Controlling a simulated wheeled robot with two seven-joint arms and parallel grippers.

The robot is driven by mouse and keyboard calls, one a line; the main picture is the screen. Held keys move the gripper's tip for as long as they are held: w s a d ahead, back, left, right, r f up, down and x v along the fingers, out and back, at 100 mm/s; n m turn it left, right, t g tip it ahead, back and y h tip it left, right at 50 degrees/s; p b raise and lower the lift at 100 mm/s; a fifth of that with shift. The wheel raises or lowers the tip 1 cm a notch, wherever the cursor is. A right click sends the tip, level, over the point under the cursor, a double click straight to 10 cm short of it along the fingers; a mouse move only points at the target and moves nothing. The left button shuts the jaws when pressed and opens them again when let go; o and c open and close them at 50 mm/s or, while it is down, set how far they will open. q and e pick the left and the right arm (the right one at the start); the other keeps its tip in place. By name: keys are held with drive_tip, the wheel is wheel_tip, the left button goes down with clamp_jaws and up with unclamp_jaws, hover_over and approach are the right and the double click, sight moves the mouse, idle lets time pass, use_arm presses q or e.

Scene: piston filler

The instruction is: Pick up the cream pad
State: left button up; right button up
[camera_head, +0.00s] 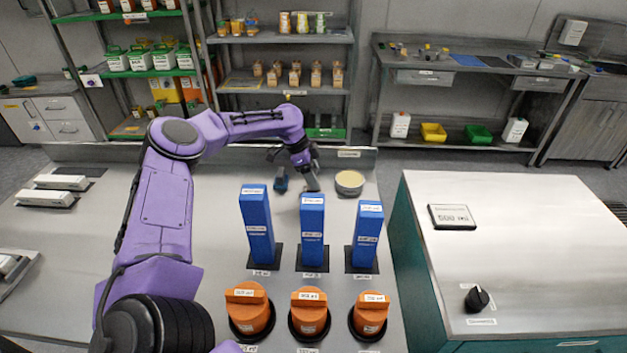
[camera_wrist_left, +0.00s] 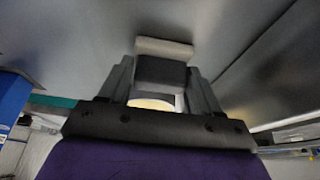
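The cream pad (camera_wrist_left: 164,47) shows in the left wrist view as a pale strip along a dark grip block between my finger tips. My left gripper (camera_head: 312,180) is at the back of the table in the head view, pointing down, with the small greyish pad at its tips. In the left wrist view the fingers of the gripper (camera_wrist_left: 160,80) stand apart on either side of the dark block, close to its sides. I cannot tell whether they press on it or whether the pad is off the table. My right gripper is not in view.
Three tall blue boxes (camera_head: 312,232) and three orange knobbed parts (camera_head: 309,312) stand in front.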

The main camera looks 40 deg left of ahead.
use_arm(q)
drive_tip(key=shift+r, duration=0.65)
drive_tip(key=shift+w+r, duration=0.1)
drive_tip(key=shift+r, duration=0.85)
drive_tip(key=s+d+r+p, duration=0.2)
drive_tip(key=s+d+r, duration=0.5)
drive_tip(key=s, duration=0.5)
drive_tip(key=shift+d+r, duration=0.15)
drive_tip(key=shift+r, duration=1.25)
drive_tip(key=shift+s, duration=0.1)
